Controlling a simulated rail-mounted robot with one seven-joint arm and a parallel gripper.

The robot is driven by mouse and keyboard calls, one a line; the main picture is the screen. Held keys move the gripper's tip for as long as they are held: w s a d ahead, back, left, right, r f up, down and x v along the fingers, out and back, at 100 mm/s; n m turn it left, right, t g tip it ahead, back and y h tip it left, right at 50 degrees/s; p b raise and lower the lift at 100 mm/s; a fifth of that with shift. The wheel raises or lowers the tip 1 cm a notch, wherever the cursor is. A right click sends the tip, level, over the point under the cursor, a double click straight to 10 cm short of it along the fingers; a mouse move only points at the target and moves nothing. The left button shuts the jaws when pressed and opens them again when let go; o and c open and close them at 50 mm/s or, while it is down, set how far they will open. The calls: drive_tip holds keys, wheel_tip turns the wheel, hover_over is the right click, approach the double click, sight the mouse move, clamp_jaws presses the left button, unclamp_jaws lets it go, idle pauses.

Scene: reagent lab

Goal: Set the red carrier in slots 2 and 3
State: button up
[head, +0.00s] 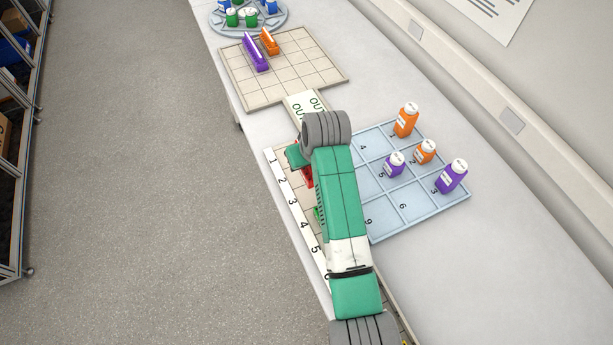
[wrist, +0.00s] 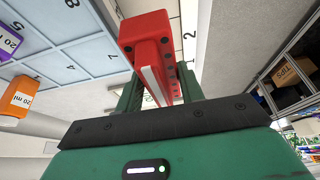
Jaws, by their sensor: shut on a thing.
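The red carrier (wrist: 146,28) is between the green fingers of my gripper (wrist: 158,92) in the wrist view, and the gripper is shut on it. In the head view only a small red part of the carrier (head: 308,178) shows beside my arm, near numbers 1 and 2. The slot board's white number strip (head: 292,203) runs along the table's front edge. My arm covers most of the slots. I cannot tell whether the carrier touches the board or hangs above it.
A blue-grey numbered tray (head: 408,218) to the right holds orange and purple bottles (head: 452,176). A grid board (head: 288,84) farther back bears a purple carrier (head: 256,52) and an orange carrier (head: 269,41). A round rack (head: 246,27) with bottles stands behind it. A green bit (head: 317,213) shows beside my arm.

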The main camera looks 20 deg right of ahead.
wheel_tip(320, 180, down, 7)
drive_tip(key=shift+f+b, duration=0.2)
drive_tip(key=shift+b, duration=0.3)
drive_tip(key=shift+f, duration=0.15)
drive_tip(key=o, duration=0.8)
drive_tip(key=shift+c, duration=0.2)
drive_tip(key=p+v, duration=0.2)
drive_tip(key=v, duration=1)
drive_tip(key=shift+r, duration=0.25)
drive_tip(key=shift+a, duration=0.1)
